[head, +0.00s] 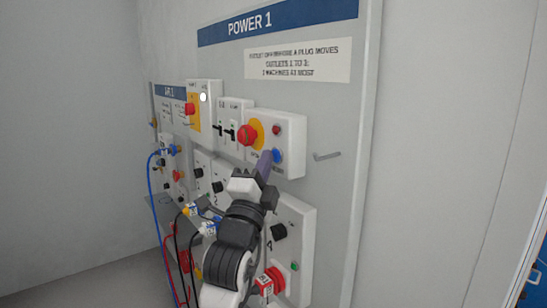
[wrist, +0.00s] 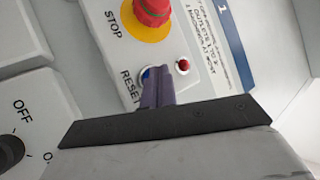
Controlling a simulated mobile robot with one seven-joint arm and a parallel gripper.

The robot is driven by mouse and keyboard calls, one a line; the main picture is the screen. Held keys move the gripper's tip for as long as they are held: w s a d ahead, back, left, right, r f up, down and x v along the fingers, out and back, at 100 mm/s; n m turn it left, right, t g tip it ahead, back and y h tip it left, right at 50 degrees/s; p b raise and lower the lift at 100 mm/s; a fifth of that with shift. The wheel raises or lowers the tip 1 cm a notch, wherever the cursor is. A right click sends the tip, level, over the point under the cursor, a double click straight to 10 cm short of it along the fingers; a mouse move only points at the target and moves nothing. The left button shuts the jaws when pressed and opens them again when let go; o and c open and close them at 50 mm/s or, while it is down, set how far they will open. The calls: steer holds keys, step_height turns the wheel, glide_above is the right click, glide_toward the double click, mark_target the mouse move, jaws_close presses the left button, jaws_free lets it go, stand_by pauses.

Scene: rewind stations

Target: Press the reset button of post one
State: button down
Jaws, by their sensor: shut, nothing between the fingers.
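The blue reset button (head: 277,156) is on a white stop box (head: 293,135) on the POWER 1 board. In the wrist view, the blue button (wrist: 146,76) shows only in part beside the word RESET, partly hidden by my fingers. My gripper (head: 267,156) is shut and empty. Its purple fingertips (wrist: 156,74) overlap the button's edge in the wrist view and lie just left of it in the head view. I cannot tell whether they touch it.
A red mushroom stop button (head: 247,134) on a yellow disc and a small red lamp (head: 276,129) share the box. A hook (head: 327,155) sticks out at right. White outlet boxes, including one with a black knob (head: 279,231), and cables lie below and left.

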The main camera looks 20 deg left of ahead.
stand_by(0.4)
steer(key=shift+s+a+b, duration=0.4)
steer(key=shift+s+b, duration=0.15)
steer(key=shift+b, duration=0.15)
steer(key=shift+s, duration=0.1)
steer(key=s+a+b, duration=0.1)
steer(key=s, duration=0.1)
steer(key=s+a+b, duration=0.1)
steer(key=a+b, duration=0.1)
steer(key=shift+s, duration=0.4)
